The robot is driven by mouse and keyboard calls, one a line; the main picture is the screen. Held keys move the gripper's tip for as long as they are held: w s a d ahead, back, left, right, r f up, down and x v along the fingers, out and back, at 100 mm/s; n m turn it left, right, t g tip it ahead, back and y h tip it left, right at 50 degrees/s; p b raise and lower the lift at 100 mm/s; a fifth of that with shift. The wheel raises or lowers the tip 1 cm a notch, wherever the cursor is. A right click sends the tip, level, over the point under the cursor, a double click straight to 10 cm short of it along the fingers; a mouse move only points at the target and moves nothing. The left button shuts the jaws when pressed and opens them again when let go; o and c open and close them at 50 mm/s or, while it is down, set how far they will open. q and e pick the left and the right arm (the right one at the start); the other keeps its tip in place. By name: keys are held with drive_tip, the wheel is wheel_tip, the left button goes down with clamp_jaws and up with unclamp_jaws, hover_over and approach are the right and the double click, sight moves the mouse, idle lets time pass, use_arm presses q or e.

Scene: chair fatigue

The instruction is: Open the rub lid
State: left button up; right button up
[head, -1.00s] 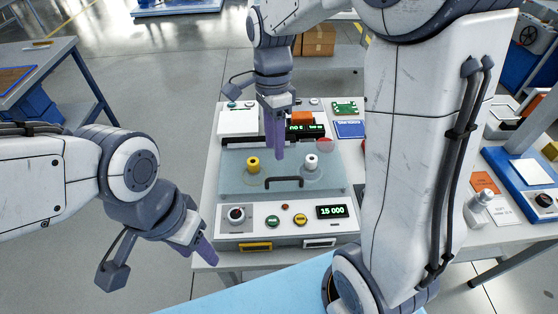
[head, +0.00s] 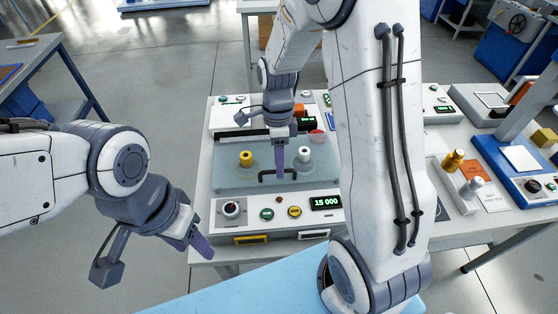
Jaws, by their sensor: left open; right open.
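The rub tester stands on the table with its clear bluish lid (head: 226,175) lying shut over a yellow-topped post (head: 246,158) and a white-topped post (head: 304,154). A dark handle (head: 266,178) sits near the lid's front edge. My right gripper (head: 280,172) is open and points down right at the handle, its purple fingers overlapping the bar's middle in the picture. I cannot tell whether they touch it. My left gripper (head: 202,246) is open and empty, low at the left, off the front left corner of the table.
The front panel has a dial (head: 231,209), a green button (head: 267,214), a yellow button (head: 294,211) and a display (head: 325,203) reading 15 000. My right arm hides the table right of the tester. Another machine (head: 520,165) stands at the far right.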

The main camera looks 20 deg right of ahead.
drive_tip(key=shift+f, duration=0.1)
clamp_jaws()
idle(1.4)
